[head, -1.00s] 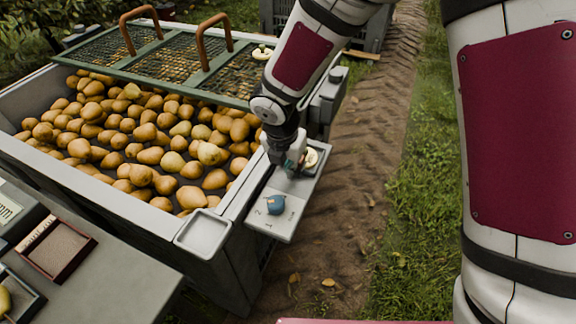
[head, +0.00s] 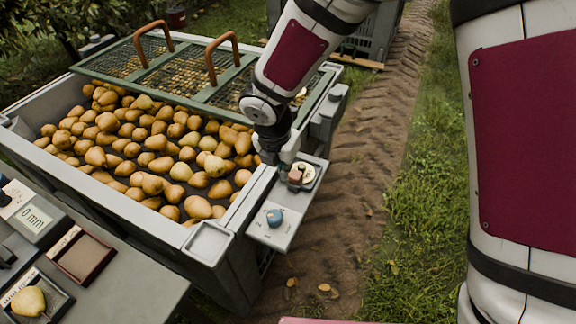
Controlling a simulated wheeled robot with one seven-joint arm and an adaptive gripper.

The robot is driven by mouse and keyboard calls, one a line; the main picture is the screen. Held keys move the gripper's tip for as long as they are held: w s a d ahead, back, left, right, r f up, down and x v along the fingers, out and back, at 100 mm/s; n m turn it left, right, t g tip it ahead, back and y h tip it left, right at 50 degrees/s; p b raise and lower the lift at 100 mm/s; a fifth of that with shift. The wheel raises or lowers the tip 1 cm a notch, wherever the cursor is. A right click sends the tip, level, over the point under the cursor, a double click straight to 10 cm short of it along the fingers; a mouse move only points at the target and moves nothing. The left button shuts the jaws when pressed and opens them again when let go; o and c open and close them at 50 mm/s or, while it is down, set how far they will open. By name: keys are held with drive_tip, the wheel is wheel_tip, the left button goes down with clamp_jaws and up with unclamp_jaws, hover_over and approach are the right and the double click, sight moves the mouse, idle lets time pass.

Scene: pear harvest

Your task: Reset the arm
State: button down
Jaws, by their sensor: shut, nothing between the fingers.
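My gripper (head: 296,175) is at the end of my arm, low over the far end of a grey control panel (head: 285,225) on the bin's right side. It is shut with nothing visible in it. Its tips are beside or over a round pale-rimmed fitting (head: 308,173) on the panel; I cannot tell whether they touch. My arm hides part of the bin's right rim.
A grey bin (head: 232,275) holds many pears (head: 150,150). A green mesh grate (head: 200,72) with brown handles covers its far part. A grey bench (head: 130,290) at lower left carries a pear in a tray (head: 60,306) and a readout (head: 38,220). A dirt track (head: 365,130) and grass lie right.

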drive_tip(key=shift+s+r+p, duration=0.2)
drive_tip(key=shift+r+p, duration=0.15)
drive_tip(key=shift+r, duration=0.25)
